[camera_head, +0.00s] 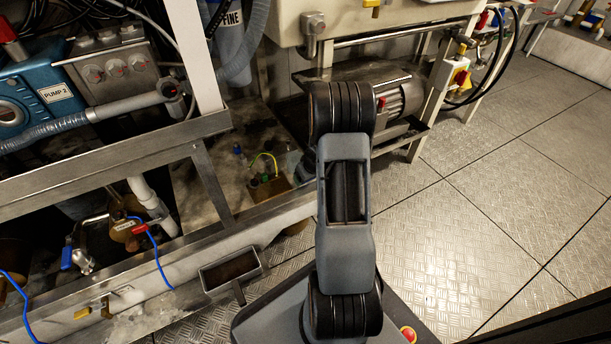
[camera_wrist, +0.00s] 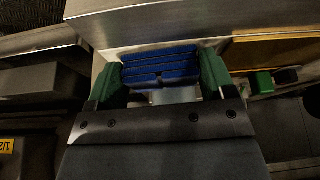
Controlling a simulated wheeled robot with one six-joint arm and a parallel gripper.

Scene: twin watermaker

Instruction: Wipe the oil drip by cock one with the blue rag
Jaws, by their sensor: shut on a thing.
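In the wrist view, my gripper (camera_wrist: 162,82) has its green fingers on both sides of a folded blue rag (camera_wrist: 160,64). It is shut on the rag, which lies close to a pale metal edge; I cannot tell if they touch. In the head view my arm hides the gripper and rag. Several small cocks show at the lower left: a brass one (camera_head: 92,308) on the low rail, a blue-handled one (camera_head: 68,257) and a red-handled one (camera_head: 138,229). I cannot tell which is cock one. I cannot make out an oil drip.
A small open metal tray (camera_head: 231,272) sits by the low rail (camera_head: 150,277). The blue pump 2 (camera_head: 35,90) stands at upper left. A motor (camera_head: 392,97) on a frame is behind my arm. The chequered floor (camera_head: 490,200) at right is clear.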

